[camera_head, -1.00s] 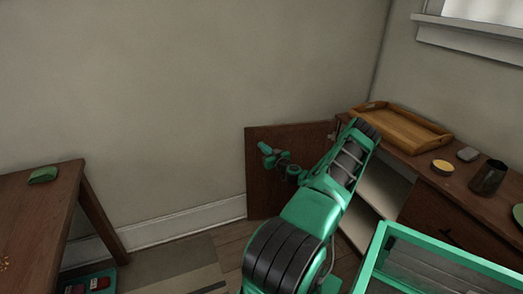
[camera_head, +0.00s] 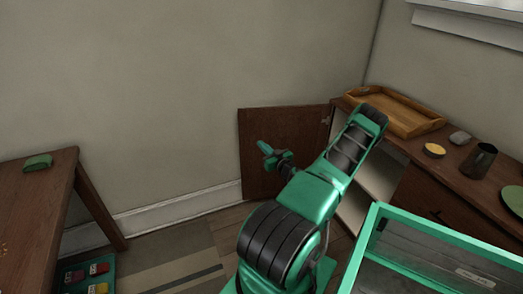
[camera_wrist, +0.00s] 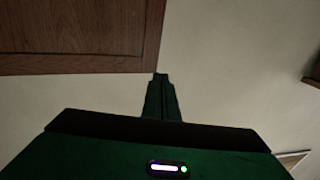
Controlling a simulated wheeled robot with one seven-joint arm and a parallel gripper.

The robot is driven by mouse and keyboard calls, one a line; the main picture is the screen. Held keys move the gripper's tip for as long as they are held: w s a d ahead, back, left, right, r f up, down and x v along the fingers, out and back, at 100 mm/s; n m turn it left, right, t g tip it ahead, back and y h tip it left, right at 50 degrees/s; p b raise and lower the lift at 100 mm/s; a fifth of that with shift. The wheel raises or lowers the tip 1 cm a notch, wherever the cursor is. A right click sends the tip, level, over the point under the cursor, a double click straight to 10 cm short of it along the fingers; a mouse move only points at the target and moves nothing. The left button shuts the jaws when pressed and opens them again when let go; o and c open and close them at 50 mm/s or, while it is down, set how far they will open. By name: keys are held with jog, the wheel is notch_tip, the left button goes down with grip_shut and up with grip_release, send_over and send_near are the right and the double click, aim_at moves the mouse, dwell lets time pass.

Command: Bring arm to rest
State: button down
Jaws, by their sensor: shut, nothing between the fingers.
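My gripper (camera_head: 262,146) shows in the head view at the end of my folded green and black arm, in front of the open brown cabinet door (camera_head: 258,172). In the wrist view my gripper (camera_wrist: 161,78) has its two dark green fingers together with nothing between them. The cabinet door (camera_wrist: 80,35) fills the upper left of the wrist view, and pale wall fills most of the rest. I cannot tell how far the fingertips are from the door.
A cabinet at right bears a wooden tray (camera_head: 396,125), a yellow-topped bowl (camera_head: 434,150), a grey object (camera_head: 460,138), a dark mug (camera_head: 479,160) and a green plate (camera_head: 513,199). A table (camera_head: 45,205) at left bears a green object (camera_head: 38,162). A teal tray (camera_head: 72,285) is below it.

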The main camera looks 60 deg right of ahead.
jog(key=shift+s+a, duration=0.65)
jog(key=shift+a, duration=0.1)
